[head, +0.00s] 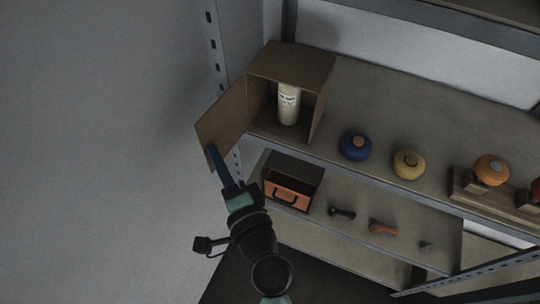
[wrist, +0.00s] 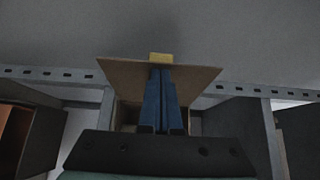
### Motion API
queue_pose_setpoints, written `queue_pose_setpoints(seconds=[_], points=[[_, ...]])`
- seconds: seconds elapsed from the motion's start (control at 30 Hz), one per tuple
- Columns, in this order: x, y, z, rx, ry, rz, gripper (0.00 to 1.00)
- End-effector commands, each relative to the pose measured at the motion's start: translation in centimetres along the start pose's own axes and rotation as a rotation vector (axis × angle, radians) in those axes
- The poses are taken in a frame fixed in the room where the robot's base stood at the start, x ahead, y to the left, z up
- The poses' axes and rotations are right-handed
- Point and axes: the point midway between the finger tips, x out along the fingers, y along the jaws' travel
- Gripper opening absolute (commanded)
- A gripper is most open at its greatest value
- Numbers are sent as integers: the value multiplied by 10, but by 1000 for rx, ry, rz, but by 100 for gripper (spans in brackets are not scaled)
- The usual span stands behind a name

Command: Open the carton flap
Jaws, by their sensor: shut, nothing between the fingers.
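The brown carton (head: 322,112) stands on the upper shelf with its open front towards me. Its flap (head: 222,117) is swung out to the left, well away from the opening. A pale bottle with a label (head: 288,104) stands inside the carton. My gripper (head: 212,150) is shut and empty, with its blue fingers at the lower part of the flap. In the wrist view the shut fingers (wrist: 161,95) lie in front of the brown flap (wrist: 195,78). I cannot tell whether the fingertips touch the flap.
A blue round pot (head: 355,146), a yellow one (head: 408,164) and an orange one (head: 491,169) stand to the right on the upper shelf. Below are an orange-fronted drawer box (head: 288,192) and small tools. A perforated shelf post (head: 214,50) rises beside the carton. The left wall side is clear.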

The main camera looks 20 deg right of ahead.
Motion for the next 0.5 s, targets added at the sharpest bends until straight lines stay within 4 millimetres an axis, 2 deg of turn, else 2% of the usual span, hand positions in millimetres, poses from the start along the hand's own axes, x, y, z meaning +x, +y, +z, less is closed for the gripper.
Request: queue_pose_setpoints(seconds=[0.2, 0.5], points=[[12, -1, 10, 0, -3, -1, 0], [17, -1, 16, 1, -8, -2, 0]])
